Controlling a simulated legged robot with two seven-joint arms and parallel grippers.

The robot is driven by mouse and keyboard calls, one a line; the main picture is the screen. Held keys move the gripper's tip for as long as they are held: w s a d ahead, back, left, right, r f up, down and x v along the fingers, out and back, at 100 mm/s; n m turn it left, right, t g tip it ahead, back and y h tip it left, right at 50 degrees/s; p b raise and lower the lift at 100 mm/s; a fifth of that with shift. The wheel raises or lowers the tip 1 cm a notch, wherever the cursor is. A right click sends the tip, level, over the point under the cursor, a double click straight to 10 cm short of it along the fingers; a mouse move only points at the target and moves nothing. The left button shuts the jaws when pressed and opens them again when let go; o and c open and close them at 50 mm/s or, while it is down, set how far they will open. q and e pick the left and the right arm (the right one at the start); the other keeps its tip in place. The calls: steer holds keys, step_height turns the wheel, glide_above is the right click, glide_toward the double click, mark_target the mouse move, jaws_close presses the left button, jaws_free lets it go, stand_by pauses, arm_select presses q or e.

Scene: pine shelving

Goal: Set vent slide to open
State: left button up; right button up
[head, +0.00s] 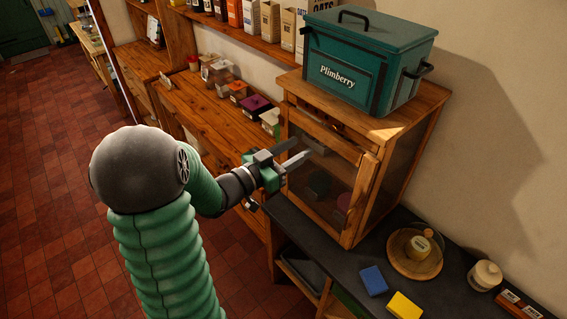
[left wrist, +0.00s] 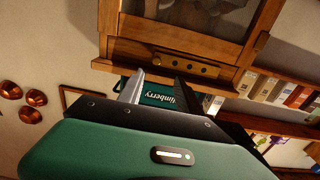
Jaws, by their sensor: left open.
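A vent slide (left wrist: 182,65), a brass-coloured strip with several dark round holes, is set in the wooden rail of the cabinet front in the left wrist view. In the head view the wooden cabinet (head: 398,140) stands on a dark counter, and its vent strip is small and hard to make out near the top of the front. My left gripper (head: 297,152) is in front of the cabinet door. In the left wrist view its two fingers (left wrist: 157,86) are apart and empty, reaching towards the vent rail; contact cannot be told. My right gripper is not in view.
A teal Plimberry box (head: 360,60) stands on the cabinet. Left of it are a wooden shelf unit with cartons (head: 287,30) and a wooden counter (head: 205,112) with jars. A blue sponge (head: 373,280), a yellow sponge (head: 404,306) and a domed round board (head: 410,262) lie on the dark counter.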

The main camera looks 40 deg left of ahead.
arm_select(q)
steer(key=s, duration=0.4)
steer(key=shift+s+a+f+b, duration=0.1)
steer(key=shift+s+a+b, duration=0.15)
steer(key=shift+a+b, duration=0.1)
steer(key=shift+f, duration=0.1)
steer(key=w+d+f+g+y+b, duration=0.1)
steer(key=d+f+g+b, duration=0.2)
steer(key=f, duration=0.5)
steer(key=w+d+f+n+g+y+b, duration=0.1)
steer(key=d+f+g+b, duration=0.2)
steer(key=f, duration=0.5)
steer(key=w+d+f+g+y+b, duration=0.1)
steer(key=d+f+g+b, duration=0.2)
steer(key=f, duration=0.4)
steer(key=s+d+f+g+h+b, duration=0.1)
steer(key=s+d+f+g+b, duration=0.1)
steer(key=s+d+f+g, duration=0.4)
steer(key=s+d+f, duration=0.2)
steer(key=s+d, duration=0.2)
steer(key=d, duration=0.1)
steer(key=shift+s+d+h, duration=0.2)
steer(key=shift+s+h, duration=0.2)
